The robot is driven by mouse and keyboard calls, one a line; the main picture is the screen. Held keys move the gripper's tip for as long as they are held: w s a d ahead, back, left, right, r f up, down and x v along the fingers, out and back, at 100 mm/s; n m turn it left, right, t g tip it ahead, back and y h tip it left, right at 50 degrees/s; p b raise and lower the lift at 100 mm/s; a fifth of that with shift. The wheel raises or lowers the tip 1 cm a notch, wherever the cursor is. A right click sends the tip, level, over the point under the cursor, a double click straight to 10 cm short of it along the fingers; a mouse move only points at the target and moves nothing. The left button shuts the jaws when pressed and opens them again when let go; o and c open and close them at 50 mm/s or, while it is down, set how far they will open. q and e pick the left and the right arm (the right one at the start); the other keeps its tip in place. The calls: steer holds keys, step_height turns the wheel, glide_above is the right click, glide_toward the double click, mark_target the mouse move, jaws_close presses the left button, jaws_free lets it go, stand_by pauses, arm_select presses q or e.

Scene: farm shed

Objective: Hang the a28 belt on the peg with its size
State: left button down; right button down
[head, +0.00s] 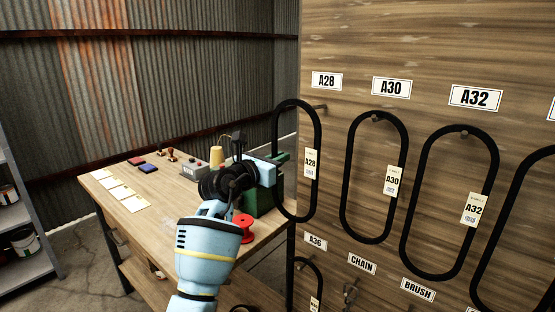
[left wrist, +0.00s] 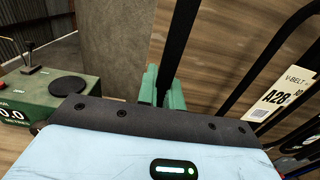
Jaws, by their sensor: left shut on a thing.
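The A28 belt (head: 320,135) is a black upright loop with a cream A28 tag (head: 311,163). My left gripper (head: 281,158) is shut on its left strand, in front of the board's left edge. The A28 peg (head: 320,107) shows under the A28 label (head: 326,81), beside the loop's upper right curve. I cannot tell whether the loop is around the peg. My right gripper is not in view.
The A30 belt (head: 344,188) and A32 belt (head: 407,222) hang on pegs to the right on the wooden board (head: 400,40). Below are A36, chain and brush labels. A workbench (head: 165,212) with a red spool (head: 243,228) and a green machine stands behind my left arm.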

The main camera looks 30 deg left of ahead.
mark_target(304, 151)
arm_select(q)
steer(key=shift+w, duration=0.3)
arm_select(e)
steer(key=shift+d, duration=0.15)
arm_select(q)
steer(key=shift+w+d, duration=0.2)
steer(key=shift+w, duration=1)
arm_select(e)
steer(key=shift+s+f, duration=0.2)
arm_select(q)
steer(key=shift+w+d+b, duration=0.15)
steer(key=shift+w+b, duration=0.1)
steer(key=shift+w, duration=0.6)
steer(key=shift+w+d+b, duration=0.1)
steer(key=shift+w+b, duration=0.1)
steer(key=shift+w, duration=0.6)
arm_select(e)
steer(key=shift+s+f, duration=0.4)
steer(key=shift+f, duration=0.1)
arm_select(q)
steer(key=shift+w, duration=0.3)
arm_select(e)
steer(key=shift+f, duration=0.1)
arm_select(q)
steer(key=shift+w+d, duration=0.1)
steer(key=shift+w, duration=0.45)
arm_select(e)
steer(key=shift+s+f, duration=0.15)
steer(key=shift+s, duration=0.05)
